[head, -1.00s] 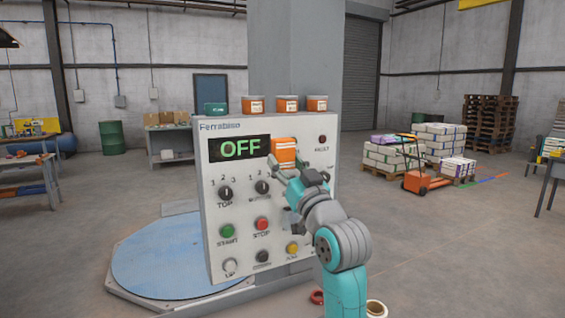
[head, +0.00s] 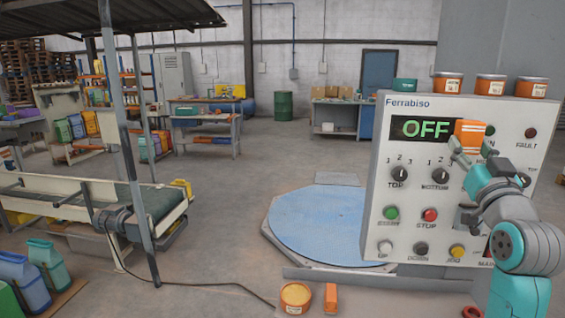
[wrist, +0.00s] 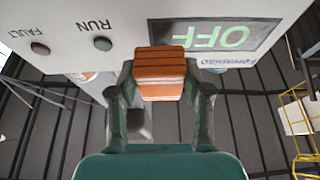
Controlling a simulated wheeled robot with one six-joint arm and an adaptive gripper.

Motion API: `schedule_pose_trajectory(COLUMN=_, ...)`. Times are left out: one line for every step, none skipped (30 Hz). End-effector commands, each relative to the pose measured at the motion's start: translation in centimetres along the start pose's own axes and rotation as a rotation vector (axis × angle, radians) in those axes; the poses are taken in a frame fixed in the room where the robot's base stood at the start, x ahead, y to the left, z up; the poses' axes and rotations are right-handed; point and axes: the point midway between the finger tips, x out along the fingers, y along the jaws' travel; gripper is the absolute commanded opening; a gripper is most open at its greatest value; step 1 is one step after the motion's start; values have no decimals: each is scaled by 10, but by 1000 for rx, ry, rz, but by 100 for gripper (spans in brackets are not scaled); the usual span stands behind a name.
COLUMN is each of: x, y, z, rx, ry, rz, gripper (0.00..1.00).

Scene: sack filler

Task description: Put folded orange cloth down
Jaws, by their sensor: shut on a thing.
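The folded orange cloth (head: 470,133) is a small block with pale stripes, held up in front of the control panel, beside the OFF display. It also shows in the wrist view (wrist: 160,74), between the two fingers. My gripper (head: 466,150) is shut on it, and the fingers press its two sides. I cannot tell whether the cloth touches the panel.
The Ferrabiso control panel (head: 450,215) stands close in front of my arm, with orange tubs (head: 490,85) on top. A blue round platform (head: 318,225) lies left of it. A yellow-topped tub (head: 295,297) and an orange block (head: 331,297) are at the bottom. A conveyor (head: 150,205) stands left.

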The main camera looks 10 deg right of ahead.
Motion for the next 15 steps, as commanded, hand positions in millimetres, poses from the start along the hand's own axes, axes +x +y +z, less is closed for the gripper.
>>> schedule_pose_trajectory(x=6, y=0, z=3, rx=1, ry=-1, rz=0, gripper=21)
schedule_pose_trajectory(x=10, y=0, z=4, rx=1, ry=0, rz=0, gripper=21)
schedule_pose_trajectory(x=14, y=0, z=6, rx=1, ry=0, rz=0, gripper=21)
schedule_pose_trajectory(x=16, y=0, z=6, rx=1, ry=0, rz=0, gripper=21)
schedule_pose_trajectory(x=18, y=0, z=7, rx=0, ry=0, rz=0, gripper=21)
schedule_pose_trajectory(x=21, y=0, z=8, rx=0, ry=0, rz=0, gripper=21)
schedule_pose_trajectory(x=22, y=0, z=9, rx=0, ry=0, rz=0, gripper=21)
schedule_pose_trajectory(x=23, y=0, z=9, rx=0, ry=1, rz=0, gripper=21)
schedule_pose_trajectory(x=24, y=0, z=10, rx=0, ry=1, rz=0, gripper=21)
schedule_pose_trajectory(x=25, y=0, z=10, rx=0, ry=1, rz=0, gripper=21)
schedule_pose_trajectory(x=25, y=0, z=10, rx=0, ry=1, rz=0, gripper=21)
schedule_pose_trajectory(x=25, y=0, z=10, rx=0, ry=1, rz=0, gripper=21)
schedule_pose_trajectory(x=25, y=0, z=10, rx=0, ry=1, rz=0, gripper=21)
schedule_pose_trajectory(x=25, y=0, z=10, rx=0, ry=1, rz=0, gripper=21)
schedule_pose_trajectory(x=25, y=0, z=10, rx=0, ry=1, rz=0, gripper=21)
